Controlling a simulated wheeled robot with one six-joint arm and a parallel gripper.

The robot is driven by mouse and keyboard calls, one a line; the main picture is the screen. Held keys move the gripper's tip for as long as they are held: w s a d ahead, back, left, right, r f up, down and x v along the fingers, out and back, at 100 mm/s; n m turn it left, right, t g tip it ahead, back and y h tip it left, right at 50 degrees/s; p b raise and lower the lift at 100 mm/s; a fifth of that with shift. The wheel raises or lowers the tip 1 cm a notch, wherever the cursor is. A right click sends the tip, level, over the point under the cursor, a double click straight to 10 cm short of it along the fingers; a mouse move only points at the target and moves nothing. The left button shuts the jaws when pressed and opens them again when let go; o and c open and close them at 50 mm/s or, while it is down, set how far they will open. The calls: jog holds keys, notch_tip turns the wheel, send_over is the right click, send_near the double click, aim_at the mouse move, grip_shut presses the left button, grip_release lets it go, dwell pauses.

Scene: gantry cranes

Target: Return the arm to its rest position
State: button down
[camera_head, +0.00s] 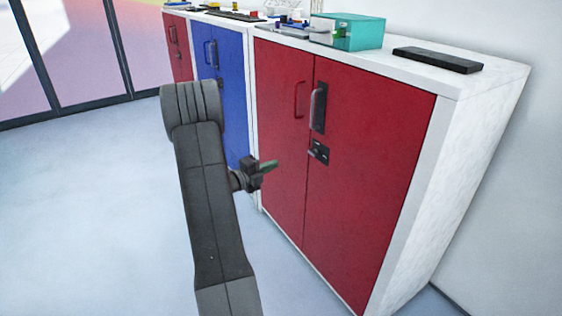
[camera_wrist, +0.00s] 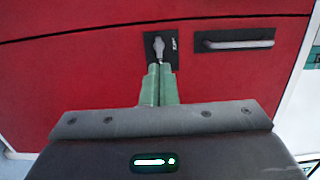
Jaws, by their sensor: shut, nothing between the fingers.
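My gripper (camera_head: 270,166) is at the end of my dark grey arm, in front of the red cabinet (camera_head: 365,190) in the head view. Its green fingers are together with nothing between them. In the wrist view my gripper (camera_wrist: 159,68) points at the red door, its tips just below a black lock plate with a grey key or knob (camera_wrist: 159,46). I cannot tell whether the tips touch it. The arm is bent, with its elbow high in the head view.
A metal door handle (camera_wrist: 238,44) is right of the lock. A blue cabinet (camera_head: 232,90) stands left of the red one. A teal box (camera_head: 358,33) and a black flat object (camera_head: 437,60) lie on top. The floor (camera_head: 90,210) at left is clear.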

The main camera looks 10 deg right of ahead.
jog(key=shift+s+a, duration=0.2)
jog(key=shift+a, duration=0.2)
jog(key=shift+d, duration=0.1)
